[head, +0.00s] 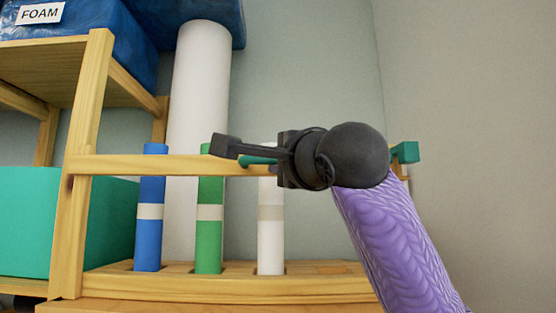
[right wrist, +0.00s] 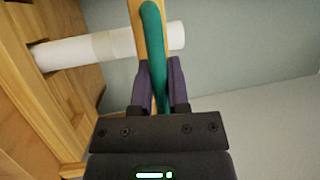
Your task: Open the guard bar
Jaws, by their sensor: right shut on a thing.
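The guard bar (head: 190,165) is a light wooden rail lying level across the front of the rack, passing in front of standing rolls. A green handle (head: 257,161) runs along the bar and also shows in the right wrist view (right wrist: 153,40). My right gripper (head: 292,160) is at the bar's right part, its body hiding much of the handle in the head view. In the right wrist view its purple fingers (right wrist: 161,88) are shut on the green handle, one on each side. My left gripper is not in view.
A blue roll (head: 150,220), a green roll (head: 209,240) and a white roll (head: 270,240) stand in rack slots (head: 230,290). A tall white roll (head: 200,80) stands behind. A green block (head: 405,152) is at the right. The wall area at right is clear.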

